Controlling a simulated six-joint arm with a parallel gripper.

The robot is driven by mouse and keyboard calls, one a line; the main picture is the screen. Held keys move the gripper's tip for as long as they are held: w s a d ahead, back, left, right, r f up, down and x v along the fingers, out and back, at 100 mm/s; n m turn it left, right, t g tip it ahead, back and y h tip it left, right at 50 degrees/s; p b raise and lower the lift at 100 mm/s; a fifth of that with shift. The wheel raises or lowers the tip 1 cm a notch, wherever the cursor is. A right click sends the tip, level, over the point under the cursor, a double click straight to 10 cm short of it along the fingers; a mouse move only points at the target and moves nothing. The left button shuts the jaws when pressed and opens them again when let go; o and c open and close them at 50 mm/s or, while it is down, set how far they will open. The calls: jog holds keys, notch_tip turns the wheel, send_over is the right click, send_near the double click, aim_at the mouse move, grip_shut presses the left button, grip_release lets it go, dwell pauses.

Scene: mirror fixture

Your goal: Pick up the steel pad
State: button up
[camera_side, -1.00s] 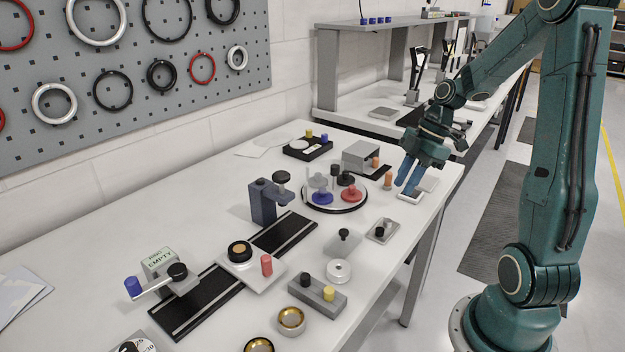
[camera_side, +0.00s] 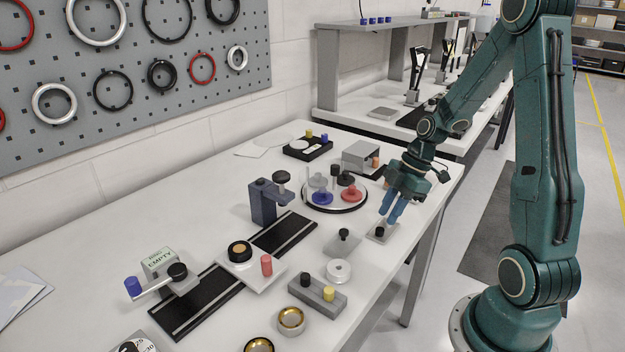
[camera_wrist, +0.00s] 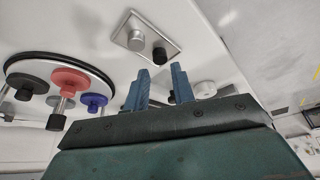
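My gripper (camera_side: 393,222) points down over the right front part of the table, close above a small plate (camera_side: 380,238). Its two blue fingers are apart with nothing seen between them; they also show in the wrist view (camera_wrist: 159,75). In the wrist view, that plate (camera_wrist: 170,38) carries a silver round piece (camera_wrist: 136,40) and a black knob (camera_wrist: 159,54), beyond the fingertips. A grey plate with a black knob (camera_side: 343,243) lies to the left. A grey knobbed piece (camera_side: 318,182) stands on the round tray. I cannot tell which piece is the steel pad.
The round tray (camera_side: 335,209) also holds black, red (camera_side: 351,193) and blue (camera_side: 322,198) pieces. A dark blue stand (camera_side: 264,202) is left. The table's right edge is close.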

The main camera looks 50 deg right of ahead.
aim_at(380, 229)
jog(key=shift+x, duration=2.05)
grip_shut()
